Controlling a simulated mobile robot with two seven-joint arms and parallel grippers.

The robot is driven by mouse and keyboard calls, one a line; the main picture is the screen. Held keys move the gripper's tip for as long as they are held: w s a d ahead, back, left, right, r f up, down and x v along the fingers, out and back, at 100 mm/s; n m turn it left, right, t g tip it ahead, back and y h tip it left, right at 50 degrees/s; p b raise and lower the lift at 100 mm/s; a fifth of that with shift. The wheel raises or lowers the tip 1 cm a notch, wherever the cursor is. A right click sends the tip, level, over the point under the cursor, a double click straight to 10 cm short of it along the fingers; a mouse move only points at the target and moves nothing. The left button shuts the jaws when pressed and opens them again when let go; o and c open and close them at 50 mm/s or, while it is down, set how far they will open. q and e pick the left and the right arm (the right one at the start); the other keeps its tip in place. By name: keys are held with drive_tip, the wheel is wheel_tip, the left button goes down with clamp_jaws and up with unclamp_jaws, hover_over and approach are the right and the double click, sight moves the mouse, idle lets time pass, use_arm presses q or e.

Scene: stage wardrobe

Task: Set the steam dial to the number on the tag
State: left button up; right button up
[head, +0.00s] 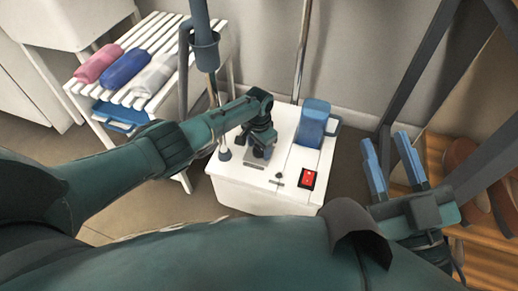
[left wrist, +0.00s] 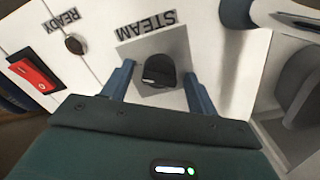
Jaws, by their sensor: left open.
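The steam dial (left wrist: 158,70) is a dark knob with a pale mark, on a grey square plate (left wrist: 178,42) beside the word STEAM. My left gripper (left wrist: 159,64) is open, with one blue finger on each side of the knob; I cannot tell whether they touch it. In the head view my left gripper (head: 262,152) points down at the top of the white steamer (head: 262,196), and hides the dial. My right gripper (head: 391,163) is open and empty, to the right of the steamer. I see no number tag in either view.
The steamer top carries a red switch (head: 307,179), a dark READY lamp (left wrist: 74,44) and a blue tank (head: 314,122). A white slatted rack (head: 148,55) with rolled cloths stands left. A wooden shelf with brown shoes (head: 463,155) and dark frame bars are at right.

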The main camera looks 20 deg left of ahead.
use_arm(q)
drive_tip(key=shift+c, duration=0.3)
drive_tip(key=c, duration=0.9)
drive_tip(key=shift+c, duration=0.2)
